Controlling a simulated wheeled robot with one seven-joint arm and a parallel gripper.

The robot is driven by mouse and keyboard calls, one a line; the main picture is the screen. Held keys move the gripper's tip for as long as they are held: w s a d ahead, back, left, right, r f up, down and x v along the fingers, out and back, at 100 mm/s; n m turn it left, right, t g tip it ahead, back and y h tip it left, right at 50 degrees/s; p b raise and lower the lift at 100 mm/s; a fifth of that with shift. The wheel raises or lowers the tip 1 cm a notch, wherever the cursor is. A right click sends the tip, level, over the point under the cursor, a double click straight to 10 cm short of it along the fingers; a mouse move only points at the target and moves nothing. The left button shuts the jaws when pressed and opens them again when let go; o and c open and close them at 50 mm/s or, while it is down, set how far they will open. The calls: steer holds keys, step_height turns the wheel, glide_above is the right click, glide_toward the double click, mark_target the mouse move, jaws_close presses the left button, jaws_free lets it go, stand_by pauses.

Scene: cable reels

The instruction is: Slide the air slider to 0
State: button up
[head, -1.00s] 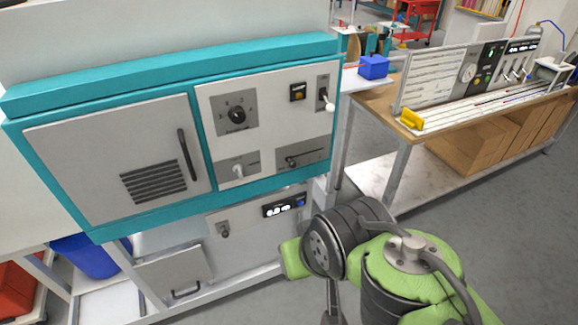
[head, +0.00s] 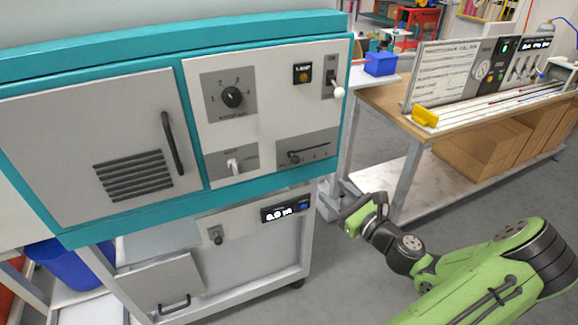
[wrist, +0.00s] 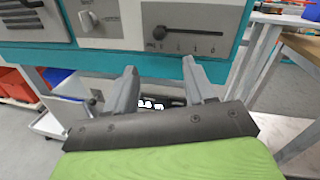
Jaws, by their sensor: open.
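A horizontal slider (head: 306,150) sits on a grey plate at the lower right of the teal-framed cabinet's white panel. In the wrist view its dark slot (wrist: 190,32) runs left to right above my gripper. Its dark knob (wrist: 159,32) appears at the slot's left end; the small scale marks are too blurred to read surely. My gripper (wrist: 160,72) is open and empty, its two fingers pointing at the cabinet below the slider plate, apart from the knob. In the head view my gripper (head: 348,205) is to the right of and below the slider.
The panel also carries a rotary knob (head: 232,97), an orange button (head: 302,73), a white-tipped lever (head: 337,90) and a white switch (head: 236,165). Below is a lit display (head: 286,208). A workbench (head: 400,110) stands to the right, with open floor before it.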

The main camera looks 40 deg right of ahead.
mark_target(299, 162)
steer(key=w, duration=0.5)
steer(key=w+b, duration=0.1)
steer(key=w, duration=0.4)
steer(key=w+d+b, duration=0.1)
steer(key=w, duration=0.4)
steer(key=shift+w+d, duration=0.1)
steer(key=shift+w, duration=0.1)
jaws_close()
